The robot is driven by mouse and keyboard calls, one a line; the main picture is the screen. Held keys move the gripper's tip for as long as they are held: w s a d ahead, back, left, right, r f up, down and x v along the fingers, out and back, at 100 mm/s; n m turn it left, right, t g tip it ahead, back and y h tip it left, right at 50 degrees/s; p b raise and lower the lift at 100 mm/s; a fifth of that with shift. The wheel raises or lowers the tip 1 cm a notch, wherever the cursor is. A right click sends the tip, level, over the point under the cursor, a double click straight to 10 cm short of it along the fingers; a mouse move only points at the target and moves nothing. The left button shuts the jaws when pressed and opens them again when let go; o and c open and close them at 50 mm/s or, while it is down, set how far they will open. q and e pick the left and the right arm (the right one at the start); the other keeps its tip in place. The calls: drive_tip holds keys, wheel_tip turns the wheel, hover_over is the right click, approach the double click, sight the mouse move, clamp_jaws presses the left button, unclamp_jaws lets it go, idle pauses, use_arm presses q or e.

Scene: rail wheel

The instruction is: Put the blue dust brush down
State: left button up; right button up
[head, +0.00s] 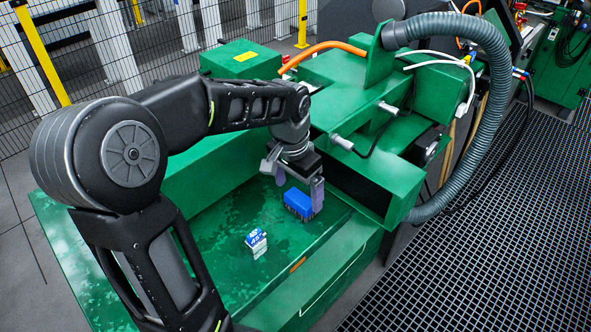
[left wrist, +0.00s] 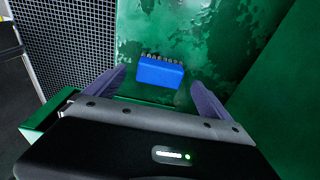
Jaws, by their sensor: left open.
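The blue dust brush (head: 298,202) rests on the wet green machine bed (head: 215,270), bristles against the surface. In the left wrist view the brush (left wrist: 160,72) lies ahead of the fingertips, between their lines and touching neither, with its dark bristles on the far side. My left gripper (head: 299,190) is over the brush in the head view, its two purple fingers spread apart. The same open, empty fingers show in the left wrist view (left wrist: 158,82). My right gripper is not in view.
A small blue and white box (head: 256,242) stands on the bed in front of the brush. Green machine housing (head: 345,75) rises behind and to the right, with a thick grey hose (head: 490,120). A floor grating (head: 470,230) lies right of the bed. The bed's left part is clear.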

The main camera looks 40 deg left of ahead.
sight(295, 202)
use_arm(q)
wheel_tip(295, 202, up, 7)
drive_tip(key=s, duration=0.1)
drive_tip(key=shift+r, duration=0.15)
idle(0.8)
